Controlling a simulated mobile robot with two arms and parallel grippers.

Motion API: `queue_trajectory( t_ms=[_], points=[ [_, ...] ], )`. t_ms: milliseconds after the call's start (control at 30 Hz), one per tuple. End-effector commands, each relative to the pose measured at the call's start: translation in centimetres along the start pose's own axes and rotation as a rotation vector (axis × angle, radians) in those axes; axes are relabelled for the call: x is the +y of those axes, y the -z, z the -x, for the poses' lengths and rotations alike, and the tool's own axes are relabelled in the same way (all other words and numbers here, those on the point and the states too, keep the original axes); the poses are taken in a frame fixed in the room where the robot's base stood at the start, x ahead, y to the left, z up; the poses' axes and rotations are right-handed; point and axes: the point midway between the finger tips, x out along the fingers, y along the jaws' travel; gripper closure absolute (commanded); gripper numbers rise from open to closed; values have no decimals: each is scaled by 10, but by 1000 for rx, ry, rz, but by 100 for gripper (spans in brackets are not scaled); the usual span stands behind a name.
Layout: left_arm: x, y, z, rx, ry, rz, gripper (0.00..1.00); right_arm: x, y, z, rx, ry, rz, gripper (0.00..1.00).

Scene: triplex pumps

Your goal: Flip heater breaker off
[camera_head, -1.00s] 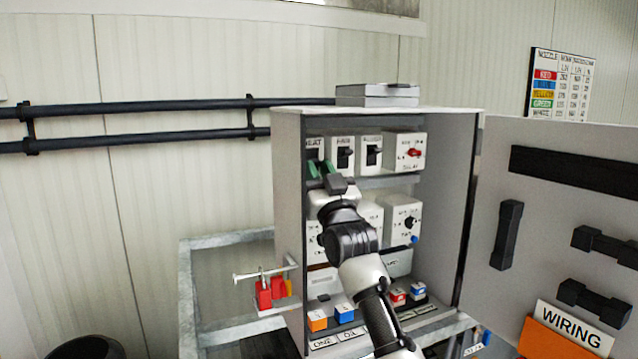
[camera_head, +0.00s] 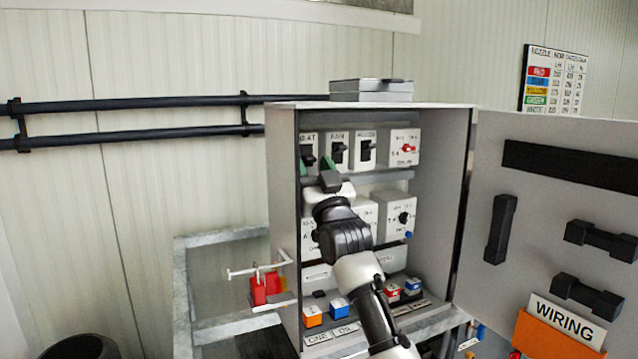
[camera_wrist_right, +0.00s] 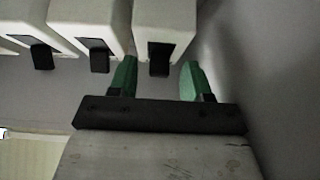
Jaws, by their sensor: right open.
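The heater breaker (camera_head: 308,141) is the leftmost of a row of three white breakers at the top of the open cabinet, labelled HEAT in part. Its black lever (camera_head: 309,160) shows just above my gripper. My right gripper (camera_head: 316,168) is open in front of its lower part, its green fingertips spread. In the right wrist view the heater breaker (camera_wrist_right: 166,17) is the rightmost one, and its black lever (camera_wrist_right: 160,58) lies between the two fingers of the right gripper (camera_wrist_right: 158,78), apart from both. I cannot tell how deep the fingers reach. My left gripper is not in view.
The fan breaker (camera_head: 338,137) and a third breaker (camera_head: 364,137) stand close beside it. A white box with a red knob (camera_head: 408,148) is further right. The cabinet's left wall (camera_head: 283,190) is close to the gripper. The cabinet door (camera_head: 545,230) stands open at right.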

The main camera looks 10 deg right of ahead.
Motion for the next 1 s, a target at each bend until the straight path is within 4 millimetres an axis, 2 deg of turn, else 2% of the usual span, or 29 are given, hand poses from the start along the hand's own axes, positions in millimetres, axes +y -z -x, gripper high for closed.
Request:
queue_trajectory(
  t_ms=[400, 533, 700, 1000],
  points=[
    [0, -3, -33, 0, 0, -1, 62, 1, -4, 74, 0, -1, 0, 51],
    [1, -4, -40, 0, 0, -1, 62, 1, -4, 93, -2, -1, 0, 51],
    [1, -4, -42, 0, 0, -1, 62, 0, -2, 104, -2, -1, 1, 51],
    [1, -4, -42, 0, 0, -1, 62, 0, -1, 105, -2, -1, 1, 51]
  ],
)
